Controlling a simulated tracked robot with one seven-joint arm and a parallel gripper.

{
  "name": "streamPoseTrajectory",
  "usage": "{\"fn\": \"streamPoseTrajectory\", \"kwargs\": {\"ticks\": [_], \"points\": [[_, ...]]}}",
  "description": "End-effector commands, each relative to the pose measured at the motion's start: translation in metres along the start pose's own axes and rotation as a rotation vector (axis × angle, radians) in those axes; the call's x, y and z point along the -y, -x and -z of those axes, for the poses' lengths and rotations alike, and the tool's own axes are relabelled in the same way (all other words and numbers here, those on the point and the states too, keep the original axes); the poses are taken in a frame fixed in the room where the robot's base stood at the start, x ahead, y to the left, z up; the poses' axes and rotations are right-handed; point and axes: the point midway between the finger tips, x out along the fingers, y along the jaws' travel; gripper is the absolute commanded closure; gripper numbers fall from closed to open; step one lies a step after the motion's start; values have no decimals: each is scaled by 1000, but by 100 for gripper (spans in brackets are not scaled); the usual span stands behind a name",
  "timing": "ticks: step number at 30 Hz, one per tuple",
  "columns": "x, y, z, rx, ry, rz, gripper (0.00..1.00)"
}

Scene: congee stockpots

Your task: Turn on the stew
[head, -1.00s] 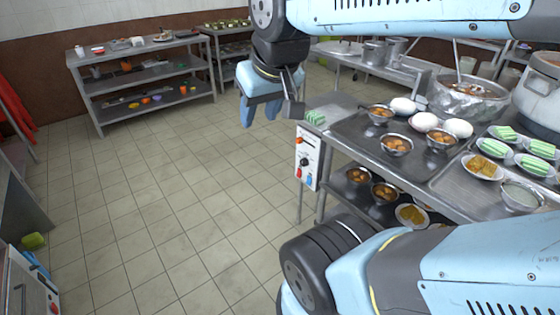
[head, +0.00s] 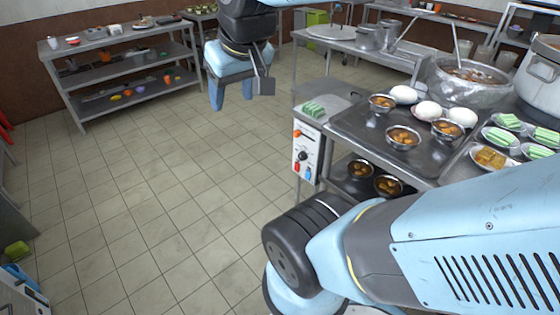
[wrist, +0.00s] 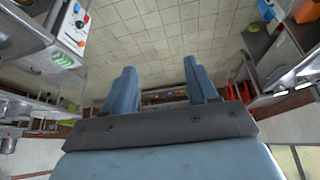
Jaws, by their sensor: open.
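A white control panel (head: 306,152) with an orange switch, a black knob and red and blue parts sits on the near end of the steel counter. It also shows at the upper left of the wrist view (wrist: 68,38). A large metal pot of brown stew (head: 466,88) stands at the counter's back right, with a ladle in it. My gripper (head: 231,95) hangs left of the panel, over the floor, apart from it. In the wrist view its blue fingers (wrist: 158,74) are spread, with nothing between them.
Bowls of food (head: 403,137), white eggs or buns (head: 428,110) and plates of green pieces (head: 501,137) crowd the counter top (head: 345,108). More bowls (head: 388,186) sit on its lower shelf. A steel shelf (head: 120,75) stands at the back left. The tiled floor (head: 165,190) between is clear.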

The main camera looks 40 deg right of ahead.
Motion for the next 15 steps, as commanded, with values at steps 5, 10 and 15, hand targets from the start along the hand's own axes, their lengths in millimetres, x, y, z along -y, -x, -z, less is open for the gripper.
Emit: {"fn": "streamPoseTrajectory", "kwargs": {"ticks": [5, 10, 15], "points": [[-11, -16, 23, 77, 32, -45, 43], [-31, -39, 51, 172, 78, -107, 43], [-51, -67, 78, 269, 128, -168, 43]]}}
